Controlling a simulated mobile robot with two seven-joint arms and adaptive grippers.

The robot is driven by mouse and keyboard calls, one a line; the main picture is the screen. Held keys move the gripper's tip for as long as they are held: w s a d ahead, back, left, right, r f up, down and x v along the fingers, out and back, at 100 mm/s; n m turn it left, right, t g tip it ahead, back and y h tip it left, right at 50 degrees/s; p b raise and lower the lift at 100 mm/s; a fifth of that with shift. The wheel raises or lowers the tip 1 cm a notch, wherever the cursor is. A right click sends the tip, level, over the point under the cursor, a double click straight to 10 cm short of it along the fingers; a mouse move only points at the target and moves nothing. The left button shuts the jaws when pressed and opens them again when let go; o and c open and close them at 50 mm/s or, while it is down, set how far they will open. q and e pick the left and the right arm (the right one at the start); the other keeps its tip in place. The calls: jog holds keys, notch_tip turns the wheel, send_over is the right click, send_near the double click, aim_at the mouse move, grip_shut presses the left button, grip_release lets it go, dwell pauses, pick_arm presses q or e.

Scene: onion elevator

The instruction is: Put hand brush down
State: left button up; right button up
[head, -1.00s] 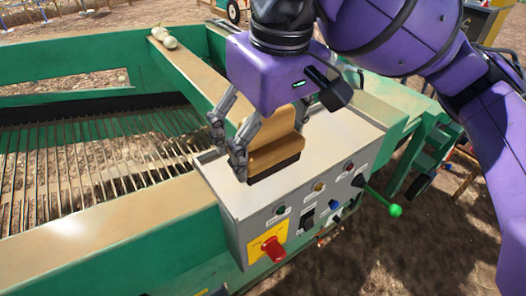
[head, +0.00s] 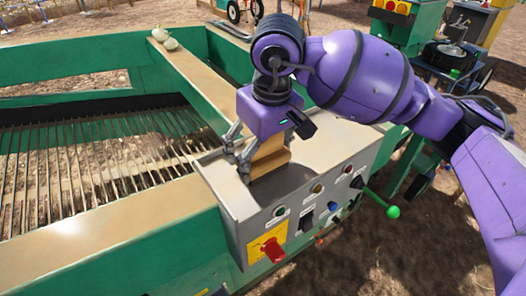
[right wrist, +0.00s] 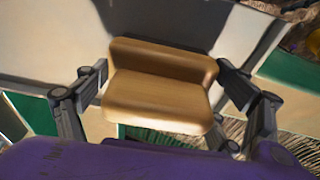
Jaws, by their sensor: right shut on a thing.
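The hand brush (head: 270,158) has a tan wooden body. My right gripper (head: 259,152) is shut on it, and the purple wrist is above it. The brush is at the top of the grey control box (head: 327,146), by its left part. In the right wrist view the wooden body (right wrist: 160,88) lies between the two dark fingers (right wrist: 160,98), one on each side. The bristles are hidden, so I cannot tell whether the brush touches the box. My left gripper is not in view.
The box front carries a red knob (head: 273,250), several small buttons and a green-tipped lever (head: 393,212). The slatted conveyor (head: 85,170) and green frame lie to the left. Onions (head: 164,38) rest on the far beam. The box top right of the brush is clear.

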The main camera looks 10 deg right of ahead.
aim_at(268, 158)
jog(key=shift+f, duration=0.2)
jog(key=o, duration=0.9)
jog(key=shift+r, duration=0.3)
notch_tip(268, 158, up, 12)
jog(key=s, duration=0.1)
jog(key=shift+s+d, duration=0.3)
jog(key=shift+s, duration=0.1)
jog(key=shift+f, duration=0.15)
